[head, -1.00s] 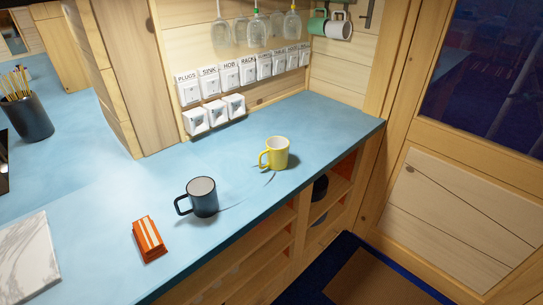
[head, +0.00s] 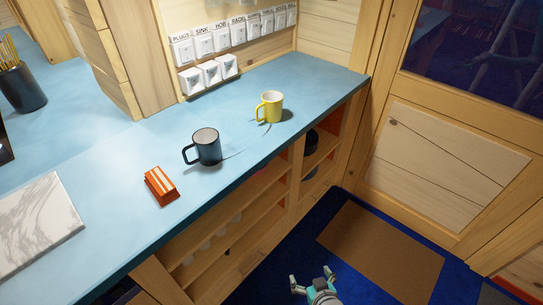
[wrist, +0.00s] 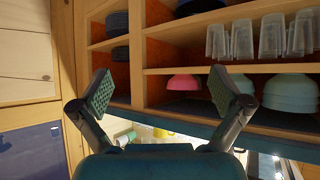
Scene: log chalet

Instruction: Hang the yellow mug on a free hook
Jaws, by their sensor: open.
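The yellow mug (head: 273,108) stands upright on the blue counter (head: 310,80), near its right end, handle to the left. A small yellow patch (wrist: 161,132) past the counter edge in the wrist view looks like the same mug. My gripper (head: 311,276) is low in the head view, over the floor in front of the counter and well apart from the mug. In the wrist view my gripper (wrist: 160,91) has its two fingers wide apart with nothing between them. The hooks are outside the head view now.
A dark blue mug (head: 207,148) stands left of the yellow mug. An orange striped block (head: 160,186) and a marble board (head: 38,222) lie further left. Open shelves (head: 225,245) hold bowls (wrist: 184,83) and glasses (wrist: 242,42). A brown mat (head: 380,255) lies before the door.

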